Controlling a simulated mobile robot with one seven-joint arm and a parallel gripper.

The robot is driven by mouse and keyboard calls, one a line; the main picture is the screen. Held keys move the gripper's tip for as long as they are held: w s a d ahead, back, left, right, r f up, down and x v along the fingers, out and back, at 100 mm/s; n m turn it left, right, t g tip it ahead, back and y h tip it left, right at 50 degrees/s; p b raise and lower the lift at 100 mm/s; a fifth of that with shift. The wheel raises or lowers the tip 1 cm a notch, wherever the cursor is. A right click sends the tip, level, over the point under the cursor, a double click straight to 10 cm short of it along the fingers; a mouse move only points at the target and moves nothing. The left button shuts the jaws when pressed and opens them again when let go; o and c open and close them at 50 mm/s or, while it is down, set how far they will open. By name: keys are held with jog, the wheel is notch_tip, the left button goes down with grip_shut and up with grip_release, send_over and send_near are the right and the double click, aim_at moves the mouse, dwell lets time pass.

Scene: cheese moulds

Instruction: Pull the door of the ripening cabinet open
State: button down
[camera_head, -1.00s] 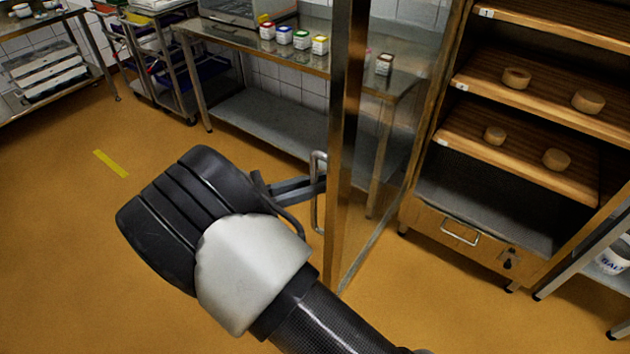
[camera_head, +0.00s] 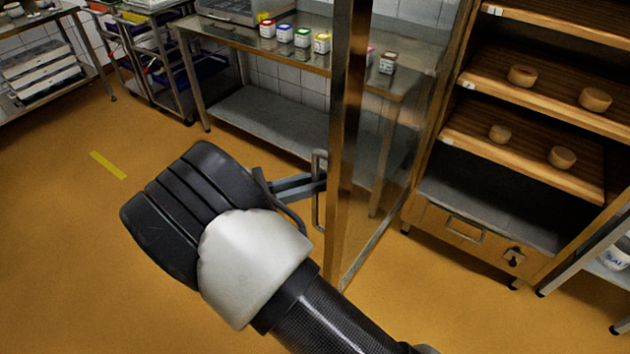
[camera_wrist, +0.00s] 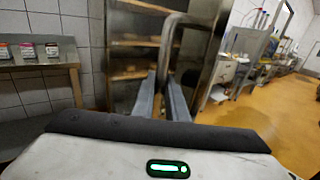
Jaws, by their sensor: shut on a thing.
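The ripening cabinet (camera_head: 425,215) stands at the right in the head view, its shelves in plain sight. Its glass door (camera_head: 362,240), with a metal frame, stands swung well out from the cabinet, seen nearly edge-on. The upright metal handle (camera_head: 318,205) is on the door's outer side. My gripper (camera_head: 318,184) is shut on the handle, its fingers reaching it from the left. In the wrist view the handle (camera_wrist: 168,45) rises between the two fingers, with the cabinet shelves (camera_wrist: 135,73) behind.
Several small cheeses (camera_head: 562,157) sit on the wooden shelves. A steel table (camera_head: 265,108) with several small labelled pots (camera_head: 302,38) stands behind the door. A salt tub (camera_head: 616,255) is at the right edge. The orange floor (camera_head: 75,250) to the left is clear.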

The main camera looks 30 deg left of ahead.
jog(key=c, duration=1.8)
grip_release()
jog(key=shift+o, duration=0.2)
jog(key=b+v, duration=0.1)
jog(key=v, duration=1.6)
jog(key=shift+s+b, duration=0.15)
jog(key=shift+b, duration=0.15)
jog(key=shift+a, duration=0.15)
